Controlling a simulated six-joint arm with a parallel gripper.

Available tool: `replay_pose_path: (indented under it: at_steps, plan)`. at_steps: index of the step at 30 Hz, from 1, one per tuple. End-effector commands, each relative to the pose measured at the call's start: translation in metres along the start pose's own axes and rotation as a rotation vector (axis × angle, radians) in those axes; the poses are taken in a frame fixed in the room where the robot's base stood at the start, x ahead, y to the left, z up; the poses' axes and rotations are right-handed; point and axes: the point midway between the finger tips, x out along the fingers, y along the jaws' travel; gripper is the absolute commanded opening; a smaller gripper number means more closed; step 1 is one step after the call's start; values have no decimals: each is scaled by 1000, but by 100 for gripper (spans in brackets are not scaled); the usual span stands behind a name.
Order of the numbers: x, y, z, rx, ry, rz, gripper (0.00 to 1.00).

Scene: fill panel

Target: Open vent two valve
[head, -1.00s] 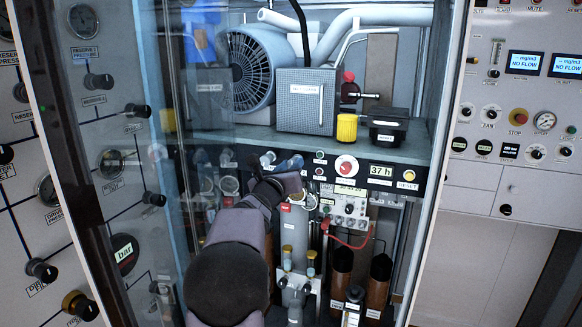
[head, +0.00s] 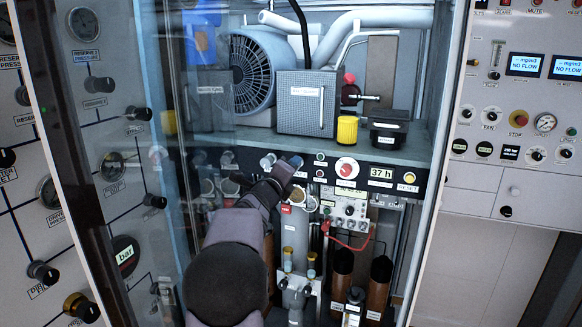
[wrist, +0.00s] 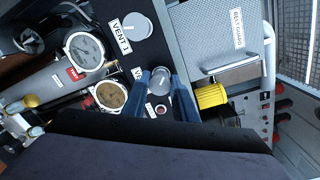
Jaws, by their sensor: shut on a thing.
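The vent two valve knob (wrist: 159,80) is a pale round knob on the dark panel strip in the wrist view. Its label (wrist: 138,73) is mostly hidden; only a "V" shows. My gripper (wrist: 161,86) has its blue fingers on either side of this knob and is shut on it. In the head view my gripper (head: 291,165) reaches the strip below the shelf and covers the knob. The vent one knob (wrist: 138,27), with its "VENT 1" label (wrist: 121,37), is beside it, untouched. Its setting cannot be told.
Two gauges (wrist: 84,50) (wrist: 111,95) sit close by the knobs. A yellow knob (wrist: 210,96) and a grey belt guard box (wrist: 215,40) with a handle are on the other side. A glass pane (head: 100,130) stands left of my arm.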

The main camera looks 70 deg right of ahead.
Motion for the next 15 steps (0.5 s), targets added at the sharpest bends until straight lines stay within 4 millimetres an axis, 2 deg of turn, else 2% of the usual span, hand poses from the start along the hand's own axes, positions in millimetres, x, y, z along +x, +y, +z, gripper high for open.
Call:
replay_pose_path:
  at_steps: [6, 15]
  plan:
    - [0, -2, 1, -185, 10, 1, 3]
    - [0, -1, 2, -355, 17, 2, 3]
